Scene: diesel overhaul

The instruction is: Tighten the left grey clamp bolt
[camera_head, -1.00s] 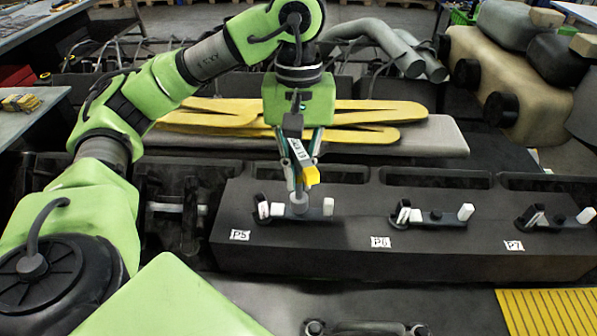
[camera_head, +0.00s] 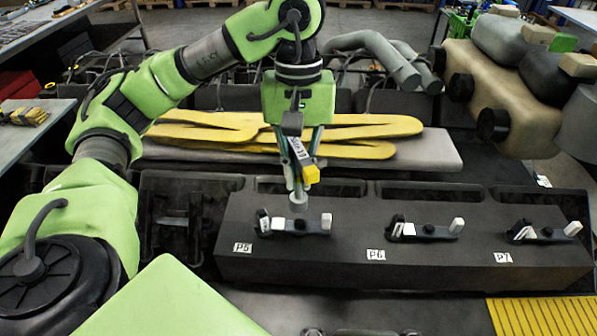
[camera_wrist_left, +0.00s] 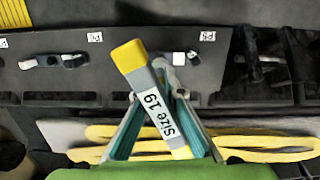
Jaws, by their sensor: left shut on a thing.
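My left gripper (camera_head: 302,160) is shut on a tool with a yellow end (camera_head: 310,174), a white label and a grey tip (camera_head: 298,201) pointing down. In the left wrist view the tool's label (camera_wrist_left: 160,112) reads "Size 19", between the fingers. The tip shows just above the left clamp (camera_head: 315,232), a dark bar with white blocks at its ends, by label P5. A small dark bolt head (camera_head: 300,225) shows on that bar under the tip; a gap shows between them. In the wrist view the tool and fingers partly hide this clamp. My right gripper is not in view.
Similar clamps stand by label P6 (camera_head: 440,236) and label P7 (camera_head: 550,238) on the same dark block (camera_head: 330,262). Yellow straps (camera_head: 370,130) lie on a grey pad behind. Grey pipes (camera_head: 400,65) and tan tanks (camera_head: 520,100) stand farther back.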

